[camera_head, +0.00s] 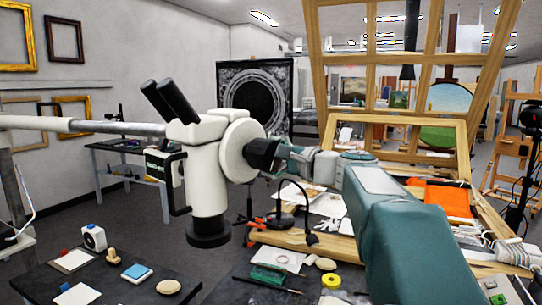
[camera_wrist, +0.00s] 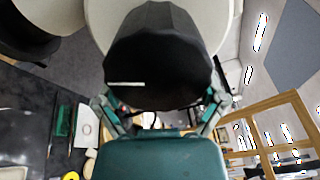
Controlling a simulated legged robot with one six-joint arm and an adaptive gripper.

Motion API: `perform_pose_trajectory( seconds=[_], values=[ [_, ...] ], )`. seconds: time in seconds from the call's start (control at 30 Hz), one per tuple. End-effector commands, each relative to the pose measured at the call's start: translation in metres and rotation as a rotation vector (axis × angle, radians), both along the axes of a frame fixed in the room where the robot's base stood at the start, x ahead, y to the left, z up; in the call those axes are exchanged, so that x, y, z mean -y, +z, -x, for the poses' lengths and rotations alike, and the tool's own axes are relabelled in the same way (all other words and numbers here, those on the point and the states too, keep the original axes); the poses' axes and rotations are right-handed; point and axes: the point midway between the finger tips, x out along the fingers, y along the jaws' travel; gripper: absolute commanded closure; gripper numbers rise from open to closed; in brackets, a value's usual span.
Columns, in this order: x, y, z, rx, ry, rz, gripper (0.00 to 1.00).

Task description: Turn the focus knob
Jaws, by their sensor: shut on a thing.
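The white microscope head (camera_head: 208,185) hangs from a horizontal boom arm (camera_head: 75,125), with two black eyepieces (camera_head: 170,100) and a black lower rim. A large pale disc (camera_head: 238,148) on its right side bears the black focus knob (camera_head: 259,153). In the wrist view the knob (camera_wrist: 158,60) fills the upper middle, with a short white mark on its lower left. My gripper (camera_head: 285,158) reaches it from the right and is shut on it. In the wrist view my gripper's fingers (camera_wrist: 160,110) lie on both sides of the knob; their tips are partly hidden behind it.
A dark table (camera_head: 40,285) at the lower left carries small blocks and a blue pad (camera_head: 137,272). A wooden bench with a tall wooden frame (camera_head: 395,120), papers, an orange cloth (camera_head: 447,198) and a yellow tape roll (camera_head: 331,281) stands behind and below my arm.

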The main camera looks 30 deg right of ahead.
Motion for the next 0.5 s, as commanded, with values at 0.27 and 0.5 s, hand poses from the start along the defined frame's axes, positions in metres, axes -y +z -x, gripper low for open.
perform_pose_trajectory(
  seconds=[0.27, 0.5],
  values=[
    [-0.0017, -0.0038, -0.0005, -0.033, 0.005, -0.069, 0.84],
    [-0.0080, 0.0005, 0.0004, -0.030, 0.010, -0.075, 0.98]
  ],
)
